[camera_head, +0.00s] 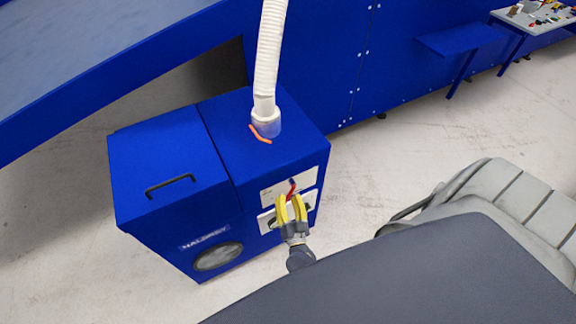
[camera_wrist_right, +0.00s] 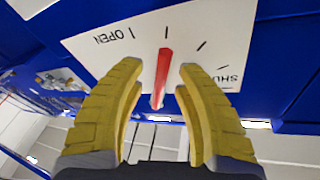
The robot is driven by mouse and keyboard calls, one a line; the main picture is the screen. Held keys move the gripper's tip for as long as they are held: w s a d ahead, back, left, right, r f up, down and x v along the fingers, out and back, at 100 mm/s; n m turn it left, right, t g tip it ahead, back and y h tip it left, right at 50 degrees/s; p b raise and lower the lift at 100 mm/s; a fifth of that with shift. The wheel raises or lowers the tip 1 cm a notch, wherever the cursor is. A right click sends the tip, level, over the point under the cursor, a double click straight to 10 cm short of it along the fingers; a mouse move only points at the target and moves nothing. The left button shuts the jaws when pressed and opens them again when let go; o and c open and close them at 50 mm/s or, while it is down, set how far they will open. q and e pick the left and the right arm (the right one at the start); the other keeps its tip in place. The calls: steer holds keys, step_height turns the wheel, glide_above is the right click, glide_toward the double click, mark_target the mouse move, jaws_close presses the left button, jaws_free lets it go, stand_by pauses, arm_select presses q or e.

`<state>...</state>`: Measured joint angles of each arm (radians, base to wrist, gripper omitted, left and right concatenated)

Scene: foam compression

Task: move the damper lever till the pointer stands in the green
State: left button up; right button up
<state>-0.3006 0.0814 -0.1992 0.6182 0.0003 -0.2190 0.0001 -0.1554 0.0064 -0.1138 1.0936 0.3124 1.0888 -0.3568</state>
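The red damper lever (camera_wrist_right: 165,62) stands out from a white plate (camera_wrist_right: 210,35) marked OPEN and SHUT. It lies between the two marks, near a middle tick. In the head view the lever (camera_head: 292,186) shows just above my right gripper (camera_head: 291,201). The yellow fingers of my right gripper (camera_wrist_right: 160,75) are open on both sides of the lever, with a gap on each side. A lower white panel (camera_head: 265,226) with a dark gauge is partly hidden by the gripper. I cannot make out a pointer or a green zone. My left gripper is not in view.
The blue cabinet (camera_head: 178,160) carries a black handle (camera_head: 170,186) and a round grille (camera_head: 218,257). A pale hose (camera_head: 268,60) rises from its top beside an orange strip (camera_head: 260,135). A blue wall stands behind. Bare floor (camera_head: 400,130) lies to the right.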

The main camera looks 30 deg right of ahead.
steer(key=v, duration=1.1)
steer(key=shift+s, duration=0.1)
steer(key=s+a+f+n+g+y, duration=0.3)
steer(key=f, duration=0.4)
steer(key=s+a+f+n+g+y, duration=0.2)
steer(key=s+a+f+n+y, duration=0.1)
steer(key=f, duration=0.5)
steer(key=s+a+f+n+g+y, duration=0.2)
steer(key=s+f+n+g, duration=0.1)
steer(key=f, duration=0.4)
steer(key=s+d+f+n+g, duration=0.1)
steer(key=s+d+f+g, duration=0.2)
steer(key=s, duration=0.4)
steer(key=s+d+f+n+g, duration=0.1)
steer(key=s+d+f+g, duration=0.2)
steer(key=s+f, duration=0.2)
steer(key=s+d+f+n+g, duration=0.2)
steer(key=s+d+f+g, duration=0.1)
steer(key=s, duration=0.8)
steer(key=shift+s+f+h, duration=0.25)
steer(key=shift+f+h, duration=0.15)
steer(key=shift+f, duration=0.3)
